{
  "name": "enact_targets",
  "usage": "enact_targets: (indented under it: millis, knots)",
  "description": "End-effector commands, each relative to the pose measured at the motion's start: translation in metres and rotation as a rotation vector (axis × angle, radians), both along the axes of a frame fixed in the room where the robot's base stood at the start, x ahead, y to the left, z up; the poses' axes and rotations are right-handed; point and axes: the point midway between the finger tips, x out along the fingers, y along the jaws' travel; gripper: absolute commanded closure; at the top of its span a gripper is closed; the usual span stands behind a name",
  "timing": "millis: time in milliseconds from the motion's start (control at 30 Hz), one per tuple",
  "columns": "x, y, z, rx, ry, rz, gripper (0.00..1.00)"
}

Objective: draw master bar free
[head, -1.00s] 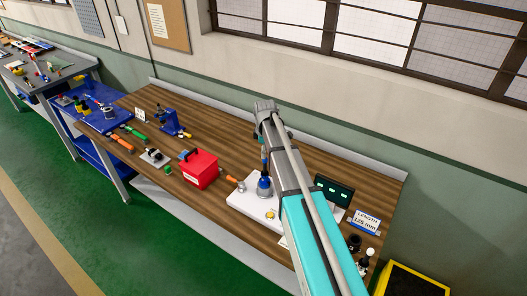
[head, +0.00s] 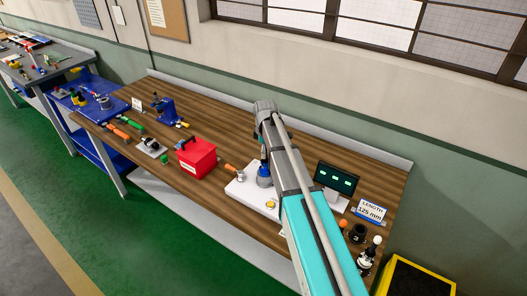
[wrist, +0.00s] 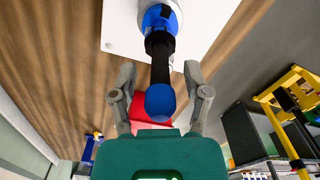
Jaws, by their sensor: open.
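In the wrist view, a dark bar (wrist: 162,68) with a rounded blue end (wrist: 160,102) projects from a blue holder (wrist: 158,20) on a white plate (wrist: 120,28). I take this to be the master bar. My gripper (wrist: 160,76) is open, with one finger on each side of the bar; gaps show on both sides. In the head view, the white plate (head: 240,190) and the blue base of the holder (head: 264,181) show beside my arm. My arm hides most of the bar and gripper there.
A red box (head: 197,160) stands left of the plate, with an orange-handled tool (head: 233,168) between. A small monitor (head: 335,181) and a LENGTH 125 mm sign (head: 371,212) stand right of my arm. Knobbed black items (head: 358,234) stand near the right end. The bench's back middle is clear.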

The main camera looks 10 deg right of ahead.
Motion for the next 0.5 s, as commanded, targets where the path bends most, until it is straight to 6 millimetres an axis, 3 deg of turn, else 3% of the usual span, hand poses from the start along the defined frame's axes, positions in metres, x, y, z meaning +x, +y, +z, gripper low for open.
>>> enact_targets:
  millis: [133, 500]
  knots:
    - [0.0, 0.0, -0.0095, 0.0, 0.0, 0.0, 0.39]
    - [-0.0001, 0.0001, -0.0119, 0.0, 0.0, 0.0, 0.39]
